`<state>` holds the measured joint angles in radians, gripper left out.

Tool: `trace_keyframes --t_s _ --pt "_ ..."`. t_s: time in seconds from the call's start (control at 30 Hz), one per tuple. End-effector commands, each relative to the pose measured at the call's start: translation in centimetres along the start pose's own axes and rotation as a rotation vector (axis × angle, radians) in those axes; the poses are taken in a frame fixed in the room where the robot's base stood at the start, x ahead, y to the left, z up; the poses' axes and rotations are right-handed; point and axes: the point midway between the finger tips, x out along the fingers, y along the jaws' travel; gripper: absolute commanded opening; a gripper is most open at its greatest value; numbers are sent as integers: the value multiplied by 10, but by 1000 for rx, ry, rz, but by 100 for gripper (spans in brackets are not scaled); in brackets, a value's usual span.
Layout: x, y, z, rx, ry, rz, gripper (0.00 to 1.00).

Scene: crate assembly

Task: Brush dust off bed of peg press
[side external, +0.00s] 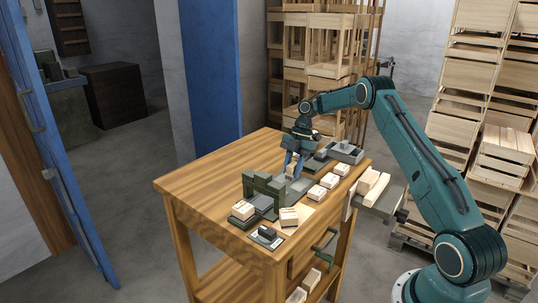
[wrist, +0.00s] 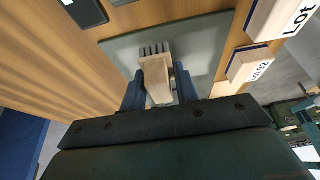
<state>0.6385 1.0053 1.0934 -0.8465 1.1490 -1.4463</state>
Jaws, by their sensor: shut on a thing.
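My gripper (wrist: 160,88) is shut on a pale wooden brush (wrist: 157,80), with a blue finger on each side of it. Its grey bristles point away from the gripper, over a flat grey plate (wrist: 205,45). I cannot tell whether the bristles touch the plate. In the side view my gripper (side external: 291,165) is over the workbench, behind the green peg press (side external: 265,187). The press stands near the bench's front, with a grey bed (side external: 262,203) at its base. Dust is too small to make out. Part of the green frame also seems to show at the right of the wrist view.
Labelled blocks, including one marked Lot 52 (wrist: 250,65), lie right of the plate. Several pale blocks (side external: 330,181) line the bench's right side. A grey tray (side external: 346,153) sits at the far corner. The wooden bench top (side external: 200,180) is clear on the left.

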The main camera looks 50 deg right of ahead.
Motion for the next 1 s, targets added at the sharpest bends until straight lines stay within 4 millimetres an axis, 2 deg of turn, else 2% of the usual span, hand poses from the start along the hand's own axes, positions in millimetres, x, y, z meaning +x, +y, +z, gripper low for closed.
trace_keyframes --t_s 0.2,0.67,1.0 --pt "8 -1 -13 1 6 -8 12" --pt "11 -1 -20 0 5 -9 12" --pt "16 -1 -40 0 3 -7 12"
